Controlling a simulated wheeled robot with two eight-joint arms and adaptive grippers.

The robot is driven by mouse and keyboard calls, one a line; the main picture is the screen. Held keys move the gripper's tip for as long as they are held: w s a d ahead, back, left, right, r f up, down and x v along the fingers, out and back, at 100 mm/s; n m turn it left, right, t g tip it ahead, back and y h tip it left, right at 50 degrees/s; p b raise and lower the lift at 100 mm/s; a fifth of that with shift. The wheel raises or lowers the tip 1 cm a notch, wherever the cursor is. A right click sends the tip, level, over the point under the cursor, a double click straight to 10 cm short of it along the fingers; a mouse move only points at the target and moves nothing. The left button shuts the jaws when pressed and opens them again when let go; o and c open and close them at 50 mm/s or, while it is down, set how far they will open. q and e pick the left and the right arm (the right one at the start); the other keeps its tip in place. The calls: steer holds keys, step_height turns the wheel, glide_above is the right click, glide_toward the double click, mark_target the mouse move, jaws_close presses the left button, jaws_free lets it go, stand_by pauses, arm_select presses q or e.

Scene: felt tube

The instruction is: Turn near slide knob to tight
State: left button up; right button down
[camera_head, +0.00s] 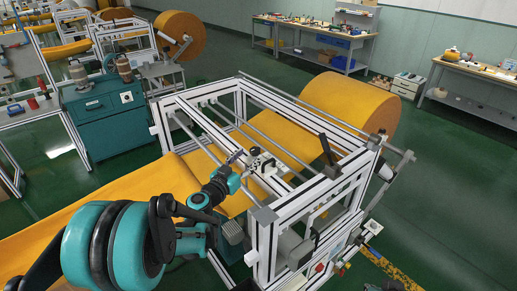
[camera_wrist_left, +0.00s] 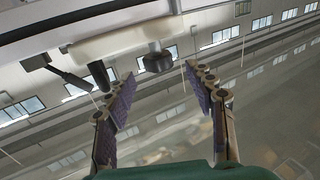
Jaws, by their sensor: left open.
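The slide block (camera_head: 262,163) sits on the rails of the white-framed felt machine, and small dark parts show on it. In the left wrist view a dark round knob (camera_wrist_left: 157,62) sticks out of a pale block (camera_wrist_left: 125,45). My left gripper (camera_head: 238,158) is beside the slide block in the head view. In the left wrist view its two ridged fingers (camera_wrist_left: 158,76) are open, with the knob beyond and between their tips. I cannot tell whether they touch it; a gap shows at each side. My right gripper is not in view.
A black lever (camera_wrist_left: 65,75) and a dark cylinder (camera_wrist_left: 98,75) stand left of the knob. Frame rails (camera_head: 290,118) surround the slide. An orange felt roll (camera_head: 345,98) lies behind, and a black handle (camera_head: 326,150) stands to the right. Green floor is clear further right.

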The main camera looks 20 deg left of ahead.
mark_target(252, 152)
arm_select(q)
steer(key=x, duration=0.5)
steer(key=shift+w, duration=0.2)
steer(key=shift+r, duration=0.1)
steer(key=c, duration=1.2)
